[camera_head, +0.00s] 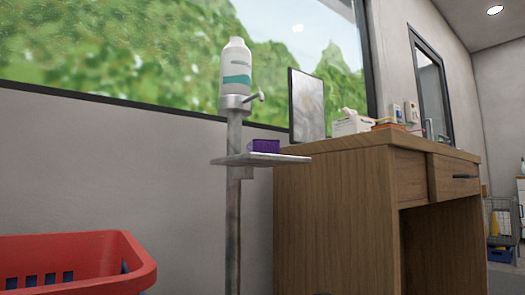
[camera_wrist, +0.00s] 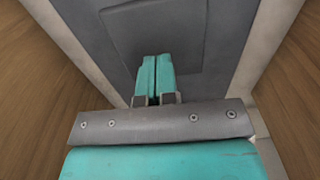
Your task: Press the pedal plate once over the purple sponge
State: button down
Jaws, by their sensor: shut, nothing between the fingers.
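The purple sponge (camera_head: 263,146) lies on a small grey shelf (camera_head: 228,160) fixed partway up a slim metal stand (camera_head: 233,220). A white bottle with a teal band (camera_head: 235,75) is held upright above it in a metal holder. A short spout (camera_head: 257,97) sticks out to the right, over the sponge. The stand's foot is below the head view, and I cannot make out a pedal plate there. My gripper (camera_wrist: 157,60) shows in the wrist view with its two teal fingers together and empty. It is not in the head view.
A red basket (camera_head: 75,262) is at the lower left. A wooden desk (camera_head: 335,215) stands right of the stand, with a mirror-like panel (camera_head: 306,105) and small boxes (camera_head: 352,123) on top. A dark grey surface (camera_wrist: 205,45) lies beyond my fingers; I cannot tell what it is.

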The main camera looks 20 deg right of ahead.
jog(key=shift+f, duration=0.1)
dwell(0.3)
jog(key=shift+f+b, duration=1.35)
jog(key=shift+f, duration=1.05)
jog(key=shift+r, duration=0.15)
jog(key=shift+r+p, duration=2.35)
notch_tip(320, 180, up, 6)
jog(key=p, duration=0.5)
